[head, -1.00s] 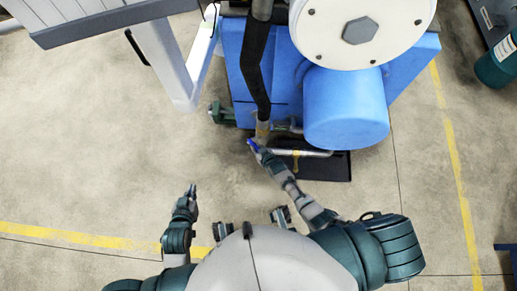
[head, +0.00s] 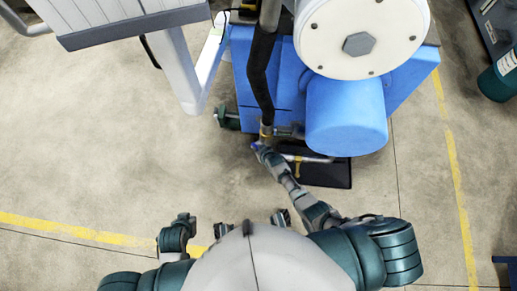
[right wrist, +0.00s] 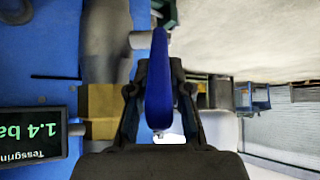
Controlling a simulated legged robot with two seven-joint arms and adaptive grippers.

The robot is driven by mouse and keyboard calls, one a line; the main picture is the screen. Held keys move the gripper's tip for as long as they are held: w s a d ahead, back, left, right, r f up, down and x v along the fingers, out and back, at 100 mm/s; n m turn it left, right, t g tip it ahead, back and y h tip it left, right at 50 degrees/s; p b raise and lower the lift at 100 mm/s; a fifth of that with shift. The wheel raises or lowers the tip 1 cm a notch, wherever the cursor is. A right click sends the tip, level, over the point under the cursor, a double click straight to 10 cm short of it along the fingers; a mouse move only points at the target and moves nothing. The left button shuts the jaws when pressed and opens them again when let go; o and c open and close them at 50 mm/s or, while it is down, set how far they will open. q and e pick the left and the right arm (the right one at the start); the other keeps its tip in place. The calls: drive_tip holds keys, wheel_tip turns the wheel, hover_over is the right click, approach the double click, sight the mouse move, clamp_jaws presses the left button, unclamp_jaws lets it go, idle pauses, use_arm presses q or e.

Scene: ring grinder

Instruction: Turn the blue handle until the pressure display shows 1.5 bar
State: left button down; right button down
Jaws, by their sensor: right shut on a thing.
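The blue handle (right wrist: 158,85) stands between the two fingers of my right gripper (right wrist: 160,100) in the right wrist view. The fingers are shut on it, one on each side. In the head view the right gripper (head: 262,147) is at the pipe and valve on the machine's front, and the handle is mostly covered by it. The pressure display (right wrist: 42,132) is at the left of the right wrist view, upside down and cut off at the edge. It reads 1.4 ba.
A brass fitting (right wrist: 97,110) sits between the display and the handle. The blue machine (head: 345,115) fills the upper middle, with a dark hose (head: 261,75) running down to the valve. A grey post (head: 180,70) stands to the left. The floor at left is clear.

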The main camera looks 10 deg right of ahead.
drive_tip(key=c, duration=1.1)
unclamp_jaws()
drive_tip(key=shift+f, duration=0.1)
drive_tip(key=shift+s, duration=0.1)
drive_tip(key=v, duration=1.2)
drive_tip(key=shift+f, duration=0.1)
use_arm(q)
drive_tip(key=s+f+g+p, duration=0.1)
drive_tip(key=s+f+p, duration=0.2)
drive_tip(key=f, duration=0.7)
drive_tip(key=s+a+f+g+p, duration=0.1)
drive_tip(key=s+f+p, duration=0.2)
drive_tip(key=f, duration=0.7)
drive_tip(key=shift+p, duration=1.25)
use_arm(e)
drive_tip(key=s+d+f+g, duration=0.2)
drive_tip(key=s+d, duration=0.1)
drive_tip(key=s, duration=0.6)
drive_tip(key=s+d+f+g+h, duration=0.1)
drive_tip(key=s+d+f+g, duration=0.1)
drive_tip(key=s, duration=0.7)
drive_tip(key=s+d+f+m+g+h, duration=0.1)
drive_tip(key=s+d+f+g, duration=0.1)
drive_tip(key=s, duration=0.8)
drive_tip(key=shift+s+d+f+g, duration=0.1)
drive_tip(key=shift+d+f+g, duration=0.2)
drive_tip(key=shift+d+f, duration=0.5)
